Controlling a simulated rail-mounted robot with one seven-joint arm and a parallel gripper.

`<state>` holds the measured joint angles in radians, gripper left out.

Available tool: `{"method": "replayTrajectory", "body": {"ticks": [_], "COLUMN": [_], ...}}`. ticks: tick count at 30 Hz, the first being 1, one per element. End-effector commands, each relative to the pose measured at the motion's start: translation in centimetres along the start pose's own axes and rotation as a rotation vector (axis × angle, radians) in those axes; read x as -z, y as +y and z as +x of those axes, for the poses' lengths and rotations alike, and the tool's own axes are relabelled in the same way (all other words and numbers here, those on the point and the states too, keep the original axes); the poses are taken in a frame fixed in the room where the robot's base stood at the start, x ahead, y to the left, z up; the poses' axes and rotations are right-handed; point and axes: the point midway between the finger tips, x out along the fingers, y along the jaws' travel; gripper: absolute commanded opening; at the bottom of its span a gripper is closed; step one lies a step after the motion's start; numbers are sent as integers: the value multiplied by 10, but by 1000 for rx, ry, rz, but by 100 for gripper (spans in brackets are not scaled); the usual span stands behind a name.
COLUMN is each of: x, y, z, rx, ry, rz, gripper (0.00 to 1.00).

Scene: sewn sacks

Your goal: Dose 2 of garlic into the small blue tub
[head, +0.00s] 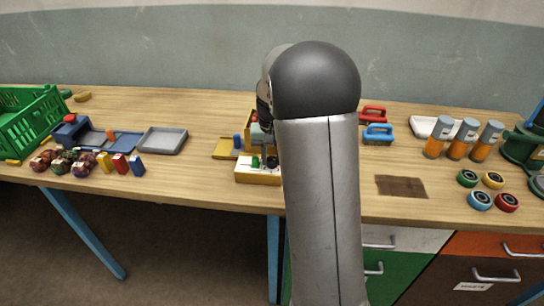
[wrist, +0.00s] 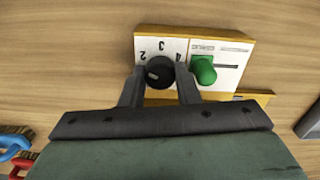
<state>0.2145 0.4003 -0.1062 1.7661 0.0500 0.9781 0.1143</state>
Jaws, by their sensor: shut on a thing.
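A dosing machine with a yellow body and white front panel (head: 258,176) stands mid-table, partly hidden by my arm. A green lever (wrist: 204,70) sits at one end of a slot labelled GARLIC. My gripper (wrist: 160,80) is shut on the dial, one finger on each side. A small blue thing (head: 238,141), perhaps the tub, is on the machine's yellow ledge (head: 225,150).
Left are a green crate (head: 30,122), a grey tray (head: 163,140) and small sacks (head: 121,163). Right are a blue-handled brush (head: 378,134), a red one (head: 373,114), orange-filled jars (head: 462,138), coloured round lids (head: 480,200) and a brown mat (head: 401,187). Clear table lies around the mat.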

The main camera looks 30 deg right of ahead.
Motion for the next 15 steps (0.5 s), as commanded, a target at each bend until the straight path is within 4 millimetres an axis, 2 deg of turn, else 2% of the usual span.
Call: {"method": "replayTrajectory", "body": {"ticks": [15], "x": [1], "y": [0], "z": [-1], "rx": [0], "ry": [3], "rz": [72], "gripper": [6]}}
